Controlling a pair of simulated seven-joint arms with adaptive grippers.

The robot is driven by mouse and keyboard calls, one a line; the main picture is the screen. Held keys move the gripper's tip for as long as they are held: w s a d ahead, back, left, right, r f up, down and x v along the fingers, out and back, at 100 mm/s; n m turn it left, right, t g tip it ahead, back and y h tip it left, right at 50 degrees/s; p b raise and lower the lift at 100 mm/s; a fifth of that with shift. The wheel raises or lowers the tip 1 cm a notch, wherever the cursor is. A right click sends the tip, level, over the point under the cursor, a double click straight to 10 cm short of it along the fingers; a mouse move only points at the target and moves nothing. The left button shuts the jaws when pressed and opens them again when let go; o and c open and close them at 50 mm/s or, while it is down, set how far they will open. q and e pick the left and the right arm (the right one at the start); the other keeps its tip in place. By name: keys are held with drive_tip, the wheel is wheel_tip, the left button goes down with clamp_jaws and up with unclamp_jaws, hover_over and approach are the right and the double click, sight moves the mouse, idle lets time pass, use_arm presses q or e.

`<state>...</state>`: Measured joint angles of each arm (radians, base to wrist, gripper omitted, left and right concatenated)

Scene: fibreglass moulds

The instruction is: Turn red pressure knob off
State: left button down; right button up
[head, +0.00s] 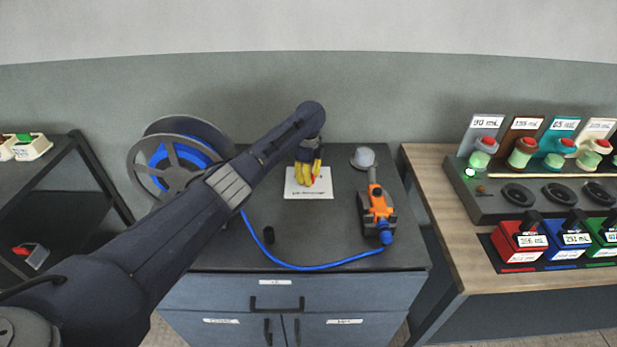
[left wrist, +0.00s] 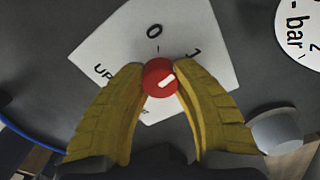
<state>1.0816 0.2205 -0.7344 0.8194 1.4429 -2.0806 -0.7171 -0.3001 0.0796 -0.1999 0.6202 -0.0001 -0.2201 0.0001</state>
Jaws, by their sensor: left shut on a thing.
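The red knob (left wrist: 160,78) sits on a white plate (left wrist: 215,75) marked "0" and "1" in the left wrist view. Its white mark points up and right, roughly toward the "1". The "0" is above the knob. My left gripper (left wrist: 160,80) has its yellow fingers closed on either side of the knob. In the head view the left gripper (head: 309,174) reaches down over the white plate (head: 296,190) on the dark cabinet top, and its fingers mostly hide the knob. My right gripper is not in view.
An orange tool (head: 379,205) with a blue hose (head: 310,267) lies right of the plate. A hose reel (head: 165,160) stands behind my left arm. A grey rounded piece (head: 362,157) is at the back.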

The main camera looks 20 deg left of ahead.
use_arm(q)
drive_tip(key=n, duration=0.5)
drive_tip(key=shift+n, duration=2.4)
drive_tip(key=c, duration=0.9)
unclamp_jaws()
drive_tip(key=shift+r, duration=0.1)
wheel_tip(320, 180, up, 12)
drive_tip(key=shift+f, duration=0.1)
